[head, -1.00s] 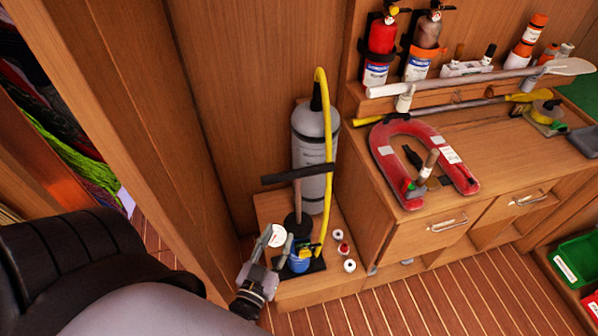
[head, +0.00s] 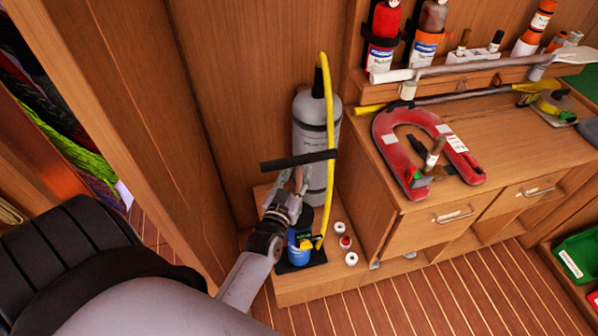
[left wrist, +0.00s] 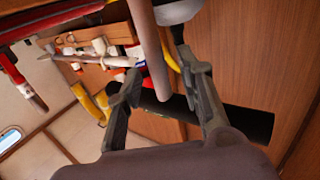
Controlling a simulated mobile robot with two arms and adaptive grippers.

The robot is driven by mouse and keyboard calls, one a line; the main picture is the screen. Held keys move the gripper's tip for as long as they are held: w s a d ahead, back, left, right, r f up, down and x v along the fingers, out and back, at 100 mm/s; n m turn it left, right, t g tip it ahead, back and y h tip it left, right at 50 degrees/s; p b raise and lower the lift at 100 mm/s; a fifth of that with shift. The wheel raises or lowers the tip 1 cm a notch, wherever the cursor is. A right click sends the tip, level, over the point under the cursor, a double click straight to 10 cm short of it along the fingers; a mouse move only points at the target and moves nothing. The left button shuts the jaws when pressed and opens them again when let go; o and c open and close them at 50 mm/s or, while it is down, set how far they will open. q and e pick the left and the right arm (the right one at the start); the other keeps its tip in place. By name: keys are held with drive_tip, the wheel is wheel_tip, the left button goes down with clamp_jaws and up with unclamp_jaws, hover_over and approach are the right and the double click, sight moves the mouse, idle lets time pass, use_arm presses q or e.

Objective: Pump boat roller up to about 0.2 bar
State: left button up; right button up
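The boat roller appears to be the grey upright cylinder (head: 309,118), with a yellow hose (head: 329,150) running from its top down to the pump. The pump has a black crossbar handle (head: 290,160), raised on a thin shaft (left wrist: 148,40), and a blue lower part (head: 298,258) on a black base. My left gripper (head: 290,184) is just below the handle in the head view. In the left wrist view its fingers (left wrist: 158,68) are apart, with the shaft showing between them; contact is unclear. The gauge is hidden behind my left arm. My right gripper is not in view.
Small white and red-topped round items (head: 345,241) stand right of the pump on the low wooden platform. A red horseshoe buoy (head: 396,160) lies on the cabinet at the right. A wooden partition (head: 150,130) stands close on the left.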

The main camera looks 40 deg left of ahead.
use_arm(q)
drive_tip(key=shift+w+a, duration=0.2)
drive_tip(key=shift+w, duration=0.4)
drive_tip(key=shift+c, duration=0.5)
clamp_jaws()
